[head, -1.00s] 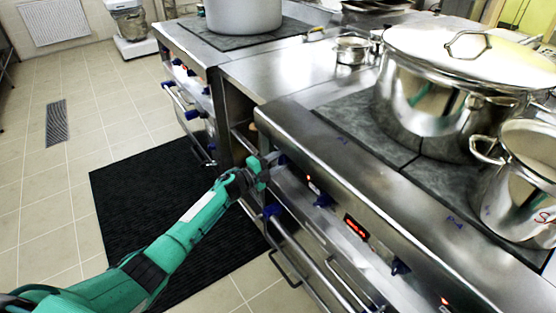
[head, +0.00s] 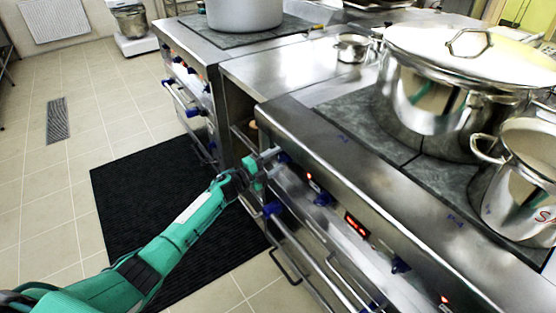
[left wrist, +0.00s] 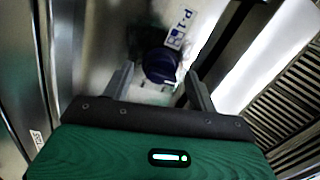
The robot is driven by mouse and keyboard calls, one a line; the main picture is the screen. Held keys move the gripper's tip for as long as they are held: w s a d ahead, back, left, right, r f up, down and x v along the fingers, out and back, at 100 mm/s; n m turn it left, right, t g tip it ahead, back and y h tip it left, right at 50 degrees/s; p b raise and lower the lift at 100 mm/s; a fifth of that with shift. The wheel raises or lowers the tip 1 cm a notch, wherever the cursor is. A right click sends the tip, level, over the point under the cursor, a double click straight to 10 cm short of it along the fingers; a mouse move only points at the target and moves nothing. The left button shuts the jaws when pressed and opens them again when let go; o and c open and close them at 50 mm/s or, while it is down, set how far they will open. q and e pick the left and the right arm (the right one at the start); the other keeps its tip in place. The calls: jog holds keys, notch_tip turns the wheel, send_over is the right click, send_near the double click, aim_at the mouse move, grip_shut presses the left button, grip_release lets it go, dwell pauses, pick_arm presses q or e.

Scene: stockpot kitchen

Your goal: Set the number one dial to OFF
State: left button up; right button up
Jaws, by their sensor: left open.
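The number one dial is a dark blue round knob (left wrist: 160,66) on the steel stove front, beside a "P-1" label (left wrist: 180,27) in the left wrist view. In the head view the dial (head: 284,157) is at the left end of the control panel. My left gripper (head: 270,155) faces it from the left. In the left wrist view my left gripper (left wrist: 157,76) is open, with one finger on each side of the dial. I cannot tell whether the fingers touch it, nor read its setting. My right gripper is out of view.
More blue knobs (head: 322,199) and a red display (head: 356,226) line the panel. Oven handle bars (head: 300,250) run below it. A large lidded pot (head: 440,95) stands on the stove top. A black mat (head: 150,215) lies on the floor to the left.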

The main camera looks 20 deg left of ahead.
pick_arm(q)
jog(key=v, duration=1.2)
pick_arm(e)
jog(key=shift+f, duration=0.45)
pick_arm(q)
jog(key=shift+s+a, duration=0.1)
jog(key=shift+a, duration=0.05)
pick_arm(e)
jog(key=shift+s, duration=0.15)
pick_arm(q)
jog(key=shift+f, duration=0.1)
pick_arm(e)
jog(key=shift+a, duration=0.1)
